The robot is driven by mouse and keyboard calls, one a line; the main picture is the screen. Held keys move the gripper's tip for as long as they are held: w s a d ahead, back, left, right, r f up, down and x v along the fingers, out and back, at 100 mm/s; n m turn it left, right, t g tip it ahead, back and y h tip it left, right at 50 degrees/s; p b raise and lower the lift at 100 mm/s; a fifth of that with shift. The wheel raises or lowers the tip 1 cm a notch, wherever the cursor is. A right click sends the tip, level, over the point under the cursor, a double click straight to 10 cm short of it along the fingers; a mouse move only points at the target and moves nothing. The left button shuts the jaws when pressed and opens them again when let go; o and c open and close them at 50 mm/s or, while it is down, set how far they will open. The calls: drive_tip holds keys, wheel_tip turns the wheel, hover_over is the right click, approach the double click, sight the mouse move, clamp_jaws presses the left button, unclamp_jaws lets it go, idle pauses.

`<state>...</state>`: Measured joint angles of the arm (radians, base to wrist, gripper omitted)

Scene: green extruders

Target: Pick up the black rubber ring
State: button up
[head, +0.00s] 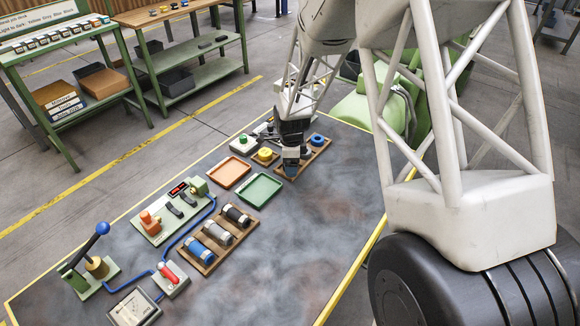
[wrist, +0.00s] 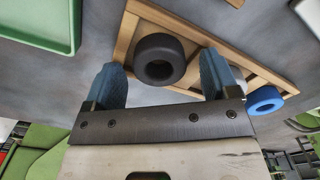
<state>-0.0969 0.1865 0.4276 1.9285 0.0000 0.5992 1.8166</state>
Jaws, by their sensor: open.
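The black rubber ring (wrist: 150,46) sits in the left compartment of a wooden tray (wrist: 128,30) in the wrist view, with its round hole showing. My gripper (wrist: 161,66) is open, with one blue fingertip to the left of the ring and the other to its right. The ring appears in the gap between the fingers, and I see no clear contact. I cannot tell how far the fingers are above it. In the head view my gripper (head: 291,160) hangs over the left end of the wooden tray (head: 318,151) and hides the black ring.
A blue ring (head: 317,138) lies in the tray's right end; a pale item beside it is partly hidden by my right finger. To the left are a small tray with a yellow ring (head: 265,154), a green tray (head: 278,186) and an orange tray (head: 230,163). The table's right front is clear.

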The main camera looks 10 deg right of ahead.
drive_tip(key=c, duration=1)
drive_tip(key=shift+r, duration=0.1)
drive_tip(key=shift+r, duration=0.8)
wheel_tip(320, 180, up, 2)
drive_tip(key=shift+r, duration=0.1)
drive_tip(key=s, duration=0.5)
drive_tip(key=s+d, duration=0.1)
drive_tip(key=s, duration=0.4)
drive_tip(key=s+r, duration=0.1)
drive_tip(key=s, duration=0.5)
drive_tip(key=shift+d, duration=0.25)
drive_tip(key=shift+w, duration=0.15)
